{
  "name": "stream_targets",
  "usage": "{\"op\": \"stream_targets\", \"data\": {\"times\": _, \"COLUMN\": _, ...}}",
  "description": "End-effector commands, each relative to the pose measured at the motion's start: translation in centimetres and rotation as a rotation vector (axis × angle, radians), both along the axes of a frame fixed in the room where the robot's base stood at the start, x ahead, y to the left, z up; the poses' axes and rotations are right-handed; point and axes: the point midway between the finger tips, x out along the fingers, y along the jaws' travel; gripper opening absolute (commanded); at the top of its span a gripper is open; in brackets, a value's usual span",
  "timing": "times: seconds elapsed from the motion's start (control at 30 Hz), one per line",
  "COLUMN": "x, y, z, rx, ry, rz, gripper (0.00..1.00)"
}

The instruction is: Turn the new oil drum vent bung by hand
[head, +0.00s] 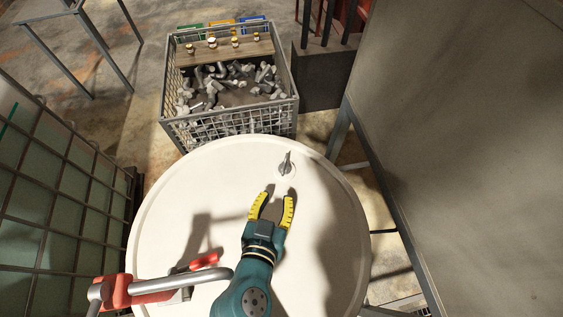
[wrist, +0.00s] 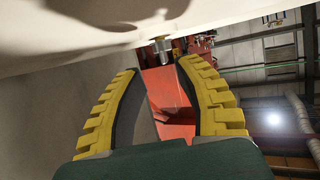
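The drum (head: 165,215) is a pale, round-topped drum below my arm. The vent bung (head: 286,165) is a small grey metal fitting with an upright tab, set near the far edge of its top. My gripper (head: 278,193) has yellow ridged fingers spread apart with nothing between them. It is a little short of the bung, on the near side, pointing at it. In the wrist view a small metal fitting (wrist: 162,47), seemingly the bung, shows just beyond the open fingertips, beside the pale drum surface. No contact is visible.
A red pump with a grey bent pipe (head: 155,287) and red lever (head: 205,260) stands at the drum's near left. A wire crate (head: 225,124) of metal parts is beyond the drum. A grey panel (head: 470,130) rises at right; a caged container (head: 60,190) is at left.

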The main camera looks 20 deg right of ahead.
Motion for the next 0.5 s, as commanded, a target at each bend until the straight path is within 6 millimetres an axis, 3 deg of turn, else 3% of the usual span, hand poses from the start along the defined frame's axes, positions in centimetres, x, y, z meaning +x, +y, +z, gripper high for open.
{"op": "stream_targets", "data": {"times": 0.3, "x": 6.3, "y": -4.7, "z": 0.1, "rx": 0.002, "ry": -0.002, "rz": -0.004, "gripper": 0.34}}
{"op": "stream_targets", "data": {"times": 0.5, "x": 8.4, "y": -6.2, "z": -1.1, "rx": 0.001, "ry": 0.001, "rz": 0.001, "gripper": 0.34}}
